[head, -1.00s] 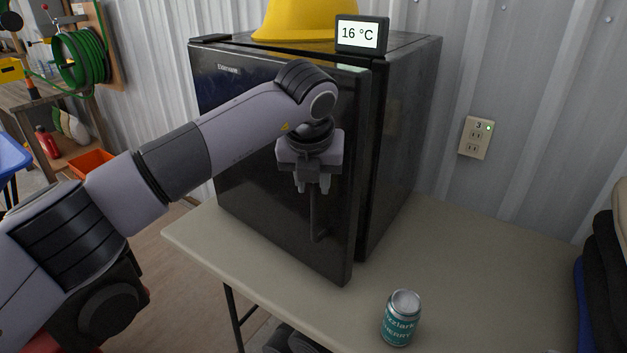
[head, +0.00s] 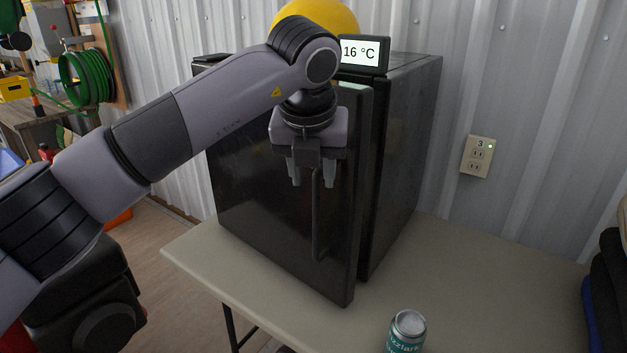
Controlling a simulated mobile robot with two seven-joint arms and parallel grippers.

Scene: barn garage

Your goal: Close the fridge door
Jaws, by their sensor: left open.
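A small black fridge (head: 408,150) stands on a beige table against the corrugated wall. Its black door (head: 262,220) faces left and front, and a dark gap shows between its right edge and the body, so it stands slightly open. A vertical bar handle (head: 318,222) is on the door near that right edge. My left gripper (head: 311,181) is open, pointing down in front of the door at the top part of the handle. Whether it touches the handle I cannot tell. My right gripper is not in view.
A yellow hard hat (head: 318,15) and a display reading 16 °C (head: 362,53) sit on the fridge. A can (head: 406,333) stands on the table (head: 470,270) near the front. Dark folded items (head: 607,290) are at the right edge. The table right of the fridge is clear.

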